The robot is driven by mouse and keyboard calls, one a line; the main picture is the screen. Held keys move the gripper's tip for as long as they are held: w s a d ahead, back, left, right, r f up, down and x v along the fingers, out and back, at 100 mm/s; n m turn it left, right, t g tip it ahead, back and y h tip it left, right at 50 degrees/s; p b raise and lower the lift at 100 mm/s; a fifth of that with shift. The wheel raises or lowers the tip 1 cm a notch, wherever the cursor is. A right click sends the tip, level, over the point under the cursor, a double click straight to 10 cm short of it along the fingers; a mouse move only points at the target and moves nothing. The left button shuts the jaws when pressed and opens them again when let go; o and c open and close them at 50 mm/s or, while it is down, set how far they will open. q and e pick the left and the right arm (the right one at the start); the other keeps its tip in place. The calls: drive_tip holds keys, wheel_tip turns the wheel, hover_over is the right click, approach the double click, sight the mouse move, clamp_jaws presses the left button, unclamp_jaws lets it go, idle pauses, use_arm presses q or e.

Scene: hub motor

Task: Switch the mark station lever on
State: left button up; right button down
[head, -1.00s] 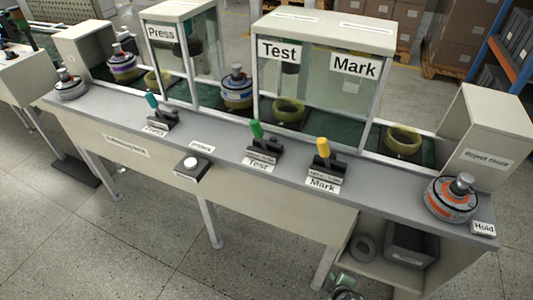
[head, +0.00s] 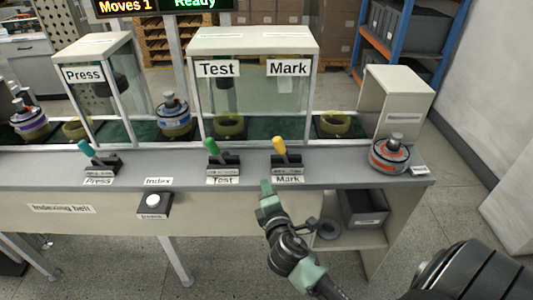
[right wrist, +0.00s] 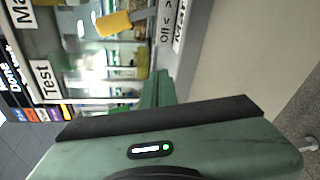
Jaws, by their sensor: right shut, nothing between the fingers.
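The Mark station lever (head: 280,149) has a yellow handle and a dark base on the grey bench front, below the Mark sign. It leans slightly left in the head view. In the right wrist view the yellow handle (right wrist: 115,24) is at the top, beside a plate on which "Off" can be read; the handle tilts toward the Off side. My right gripper (head: 266,187) is shut and empty, just in front of the bench edge, below and slightly left of the lever, apart from it. Its fingers (right wrist: 159,88) also show in the right wrist view. My left gripper is not in view.
The green Test lever (head: 212,149) stands left of the Mark lever, the teal Press lever (head: 88,151) farther left. The white Index button (head: 152,200) is at the front edge. An orange-banded hub motor (head: 390,155) stands right. A "Ready" display (head: 195,4) hangs above.

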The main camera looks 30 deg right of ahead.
sight(283, 153)
drive_tip(key=shift+n+t+h, duration=0.4)
drive_tip(key=shift+n+t, duration=0.1)
drive_tip(key=shift+t, duration=0.1)
drive_tip(key=r, duration=0.4)
drive_tip(key=shift+w+r, duration=0.2)
drive_tip(key=shift+r, duration=0.15)
drive_tip(key=shift+w, duration=0.15)
drive_tip(key=x, duration=0.9)
drive_tip(key=shift+p, duration=0.4)
drive_tip(key=shift+s+d+r+p, duration=0.2)
drive_tip(key=shift+s+d+p, duration=0.15)
drive_tip(key=shift+d, duration=0.25)
drive_tip(key=shift+s+d+r+p, duration=0.2)
drive_tip(key=shift+d+p, duration=0.15)
drive_tip(key=shift+d, duration=0.2)
drive_tip(key=shift+s+d+r, duration=0.15)
drive_tip(key=shift+s+d, duration=0.2)
drive_tip(key=shift+s, duration=0.05)
drive_tip(key=shift+w, duration=0.1)
